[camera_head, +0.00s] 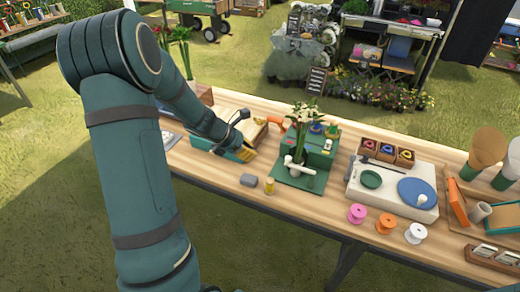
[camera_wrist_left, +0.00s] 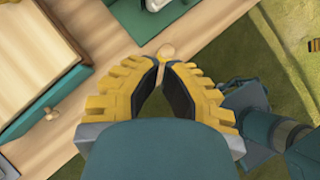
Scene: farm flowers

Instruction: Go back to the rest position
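My left gripper (camera_head: 243,154) reaches over the left part of the table, at the front of a wooden box with a teal front (camera_head: 201,144). In the left wrist view, the left gripper (camera_wrist_left: 161,62) has yellow fingers with dark inner pads. A gap shows between the fingers, narrowing toward the tips, with nothing held in it. A small tan round top (camera_wrist_left: 167,51) shows just beyond the tips. My right gripper is in neither view.
A grey block (camera_head: 249,180) and a small yellow jar (camera_head: 269,185) stand near the table's front edge. A green stand (camera_head: 312,179) with white flowers is to their right. Spools (camera_head: 357,213) and a white tray (camera_head: 352,193) are farther right. Grass lies in front.

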